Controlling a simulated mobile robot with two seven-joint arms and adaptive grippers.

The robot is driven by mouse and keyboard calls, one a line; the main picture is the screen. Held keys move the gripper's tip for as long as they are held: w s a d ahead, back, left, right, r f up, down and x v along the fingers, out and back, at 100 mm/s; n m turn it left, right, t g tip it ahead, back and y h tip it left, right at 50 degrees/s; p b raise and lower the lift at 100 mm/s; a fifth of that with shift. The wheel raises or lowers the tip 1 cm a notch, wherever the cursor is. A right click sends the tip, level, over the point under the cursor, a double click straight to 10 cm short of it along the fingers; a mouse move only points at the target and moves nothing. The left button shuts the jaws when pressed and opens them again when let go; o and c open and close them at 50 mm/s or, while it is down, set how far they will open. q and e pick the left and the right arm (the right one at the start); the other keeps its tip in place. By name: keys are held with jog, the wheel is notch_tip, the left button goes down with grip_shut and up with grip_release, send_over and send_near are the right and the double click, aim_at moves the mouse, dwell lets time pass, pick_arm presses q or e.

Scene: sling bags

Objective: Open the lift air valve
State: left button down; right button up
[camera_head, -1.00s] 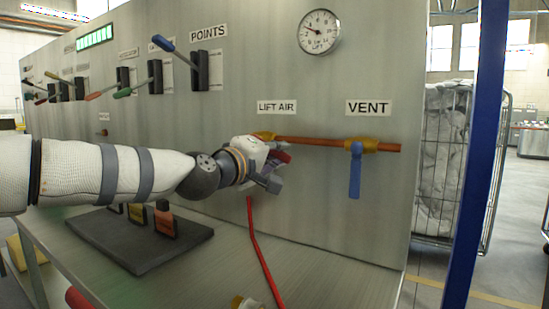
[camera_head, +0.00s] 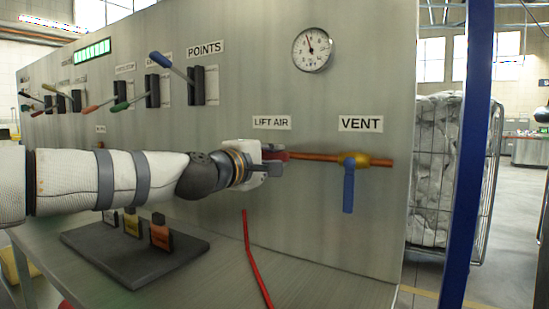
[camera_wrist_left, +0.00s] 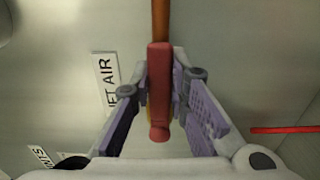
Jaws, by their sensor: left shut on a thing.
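The lift air valve's red handle (camera_head: 281,155) is at the panel under the LIFT AIR label (camera_head: 272,122). In the left wrist view the red handle (camera_wrist_left: 159,85) lies between my left gripper's fingers, in line with the copper pipe (camera_wrist_left: 160,20). My left gripper (camera_head: 270,160) is shut on this handle and hides most of the valve body in the head view. The copper pipe (camera_head: 320,158) runs right from it. The round pressure gauge (camera_head: 312,49) has its needle pointing nearly straight up.
The VENT valve's blue handle (camera_head: 348,188) hangs down to the right of my gripper. A red hose (camera_head: 256,262) lies below. A dark board (camera_head: 130,255) with small labelled blocks rests on the bench. Levers line the panel's upper left.

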pick_arm(q)
jog(key=shift+r, duration=0.1)
jog(key=c, duration=1.5)
grip_release()
jog(key=v, duration=1.2)
